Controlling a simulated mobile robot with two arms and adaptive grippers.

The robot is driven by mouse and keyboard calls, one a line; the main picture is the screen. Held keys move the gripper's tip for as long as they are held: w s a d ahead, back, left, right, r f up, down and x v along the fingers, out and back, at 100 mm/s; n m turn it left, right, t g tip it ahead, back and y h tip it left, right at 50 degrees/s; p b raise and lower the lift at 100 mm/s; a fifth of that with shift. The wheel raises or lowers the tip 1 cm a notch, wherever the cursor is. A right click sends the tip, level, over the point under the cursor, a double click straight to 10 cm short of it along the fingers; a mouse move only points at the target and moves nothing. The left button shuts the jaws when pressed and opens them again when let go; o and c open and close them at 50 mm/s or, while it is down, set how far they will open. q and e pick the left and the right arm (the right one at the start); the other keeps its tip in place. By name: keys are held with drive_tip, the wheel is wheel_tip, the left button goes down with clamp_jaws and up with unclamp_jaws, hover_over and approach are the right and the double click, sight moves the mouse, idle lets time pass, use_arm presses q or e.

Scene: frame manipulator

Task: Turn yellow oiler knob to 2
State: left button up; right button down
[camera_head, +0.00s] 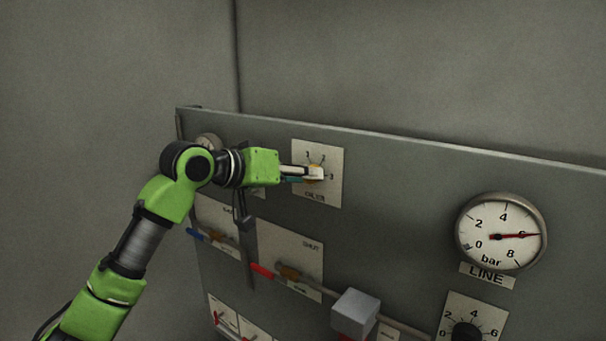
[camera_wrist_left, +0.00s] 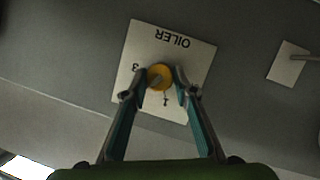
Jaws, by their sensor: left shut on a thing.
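The yellow oiler knob (camera_wrist_left: 159,77) sits on a white plate marked OILER (camera_wrist_left: 190,60), seen upside down in the left wrist view. My left gripper (camera_wrist_left: 160,80) is shut on the knob, one finger on each side. A grey mark shows on the knob's face; which number it points to is hard to tell. The numbers 3 and 1 are readable around the knob there. In the head view the plate (camera_head: 326,195) is at the upper middle of the panel, and my left gripper (camera_head: 316,173) reaches it from the left, covering most of the knob. My right gripper is not in view.
The grey panel (camera_head: 400,190) also carries a LINE gauge (camera_head: 500,232) reading about 6 bar and a black numbered knob (camera_head: 467,333). Below my arm are blue (camera_head: 196,234) and red (camera_head: 261,271) valve handles and a grey box (camera_head: 355,312).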

use_arm(q)
drive_tip(key=shift+f, duration=0.2)
drive_tip(key=o, duration=1.1)
drive_tip(key=shift+r, duration=0.15)
drive_tip(key=v, duration=1.2)
